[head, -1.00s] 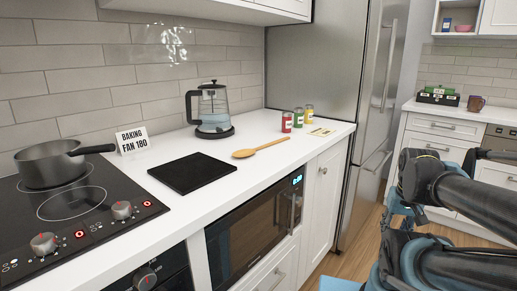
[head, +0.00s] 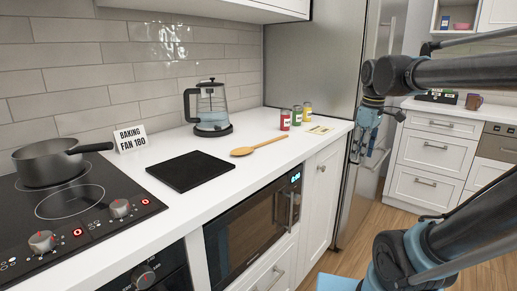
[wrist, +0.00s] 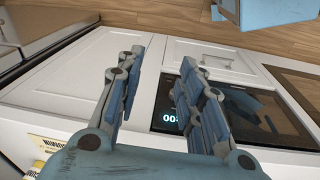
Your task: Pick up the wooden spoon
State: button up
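The wooden spoon (head: 258,146) lies flat on the white counter in the head view, its bowl to the left and its handle pointing right and back. My gripper (head: 366,155) is right of the counter's end, in front of the fridge, pointing down and apart from the spoon. In the wrist view, my gripper (wrist: 165,68) has its two fingers spread with nothing between them. The cabinet fronts and microwave show beyond the fingers. The spoon does not show in the wrist view.
Spice jars (head: 297,117) and a small card (head: 319,129) are behind and right of the spoon. A glass kettle (head: 210,110) stands behind it. A black board (head: 190,171) lies to its left. A pot (head: 50,161) sits on the hob. Counter around the spoon is clear.

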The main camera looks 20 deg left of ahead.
aim_at(263, 144)
jog(key=w+a+r+n, duration=0.3)
jog(key=a+r+n, duration=0.3)
jog(key=a, duration=0.5)
jog(key=w+a+r+n+g, duration=0.1)
jog(key=w+a+r+n, duration=0.2)
jog(key=a+r+n, duration=0.5)
jog(key=w+a+r+n, duration=0.3)
jog(key=a+n, duration=0.2)
jog(key=a, duration=0.8)
jog(key=f, duration=1.1)
jog(key=shift+s+d+f, duration=0.15)
jog(key=shift+d+f, duration=0.1)
jog(key=shift+f, duration=0.1)
jog(key=shift+s+f, duration=0.15)
jog(key=shift+f, duration=1.25)
jog(key=shift+s+f, duration=0.1)
jog(key=shift+f, duration=1.25)
grip_shut()
